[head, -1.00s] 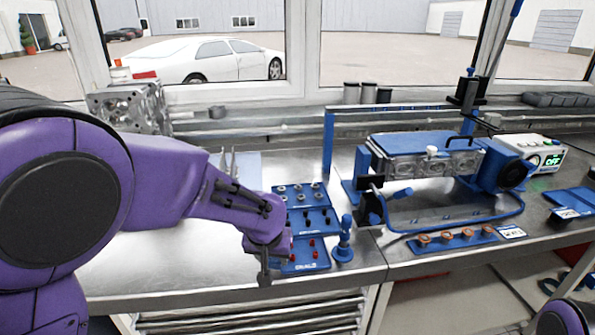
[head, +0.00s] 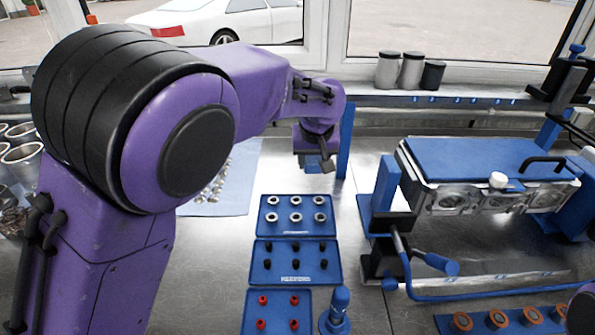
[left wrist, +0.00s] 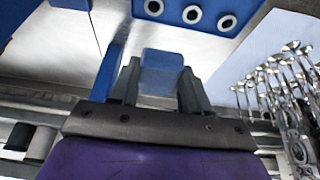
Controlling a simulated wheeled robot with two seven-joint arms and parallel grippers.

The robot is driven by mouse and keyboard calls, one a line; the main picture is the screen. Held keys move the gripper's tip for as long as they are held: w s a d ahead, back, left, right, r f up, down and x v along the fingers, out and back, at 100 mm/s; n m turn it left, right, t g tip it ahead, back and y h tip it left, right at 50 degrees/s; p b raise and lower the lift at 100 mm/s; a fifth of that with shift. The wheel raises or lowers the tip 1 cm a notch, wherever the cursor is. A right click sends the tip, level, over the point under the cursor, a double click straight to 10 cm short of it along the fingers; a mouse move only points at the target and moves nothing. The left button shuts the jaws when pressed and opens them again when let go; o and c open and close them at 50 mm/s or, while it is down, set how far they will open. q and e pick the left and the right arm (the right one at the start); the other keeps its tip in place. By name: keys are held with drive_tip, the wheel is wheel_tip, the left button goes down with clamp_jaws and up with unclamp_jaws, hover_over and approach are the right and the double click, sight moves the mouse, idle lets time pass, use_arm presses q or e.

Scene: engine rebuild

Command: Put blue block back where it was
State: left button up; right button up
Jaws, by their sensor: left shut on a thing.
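The blue block (left wrist: 161,72) sits between the two fingers of my left gripper (left wrist: 158,85) in the left wrist view, and the gripper is shut on it. In the head view my left gripper (head: 318,163) hangs behind the blue trays, beside a blue upright post (head: 346,140). It points down over the bare metal bench. My right gripper is not in view; only a bit of purple from my right arm shows at the lower right corner.
Blue trays with rings (head: 297,228), black parts (head: 295,274) and red parts (head: 262,326) stand in front. A blue hand tool (head: 339,308) stands beside them. An engine head on a blue stand (head: 480,170) is at right. Small metal parts (head: 213,188) lie on a pale mat.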

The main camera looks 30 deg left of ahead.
use_arm(q)
drive_tip(key=w+a+f, duration=0.2)
drive_tip(key=a+f, duration=0.1)
drive_tip(key=a, duration=0.2)
drive_tip(key=p, duration=0.1)
hover_over(290, 183)
drive_tip(key=s+d, duration=0.1)
wheel_tip(290, 183, down, 4)
drive_tip(key=shift+d+f, duration=0.1)
drive_tip(key=shift+f, duration=0.05)
drive_tip(key=f, duration=0.2)
drive_tip(key=a+f+p, duration=0.1)
drive_tip(key=f, duration=0.1)
drive_tip(key=shift+s, duration=0.1)
drive_tip(key=shift+d, duration=0.1)
drive_tip(key=shift+f, duration=0.1)
drive_tip(key=o, duration=0.9)
drive_tip(key=shift+f, duration=0.1)
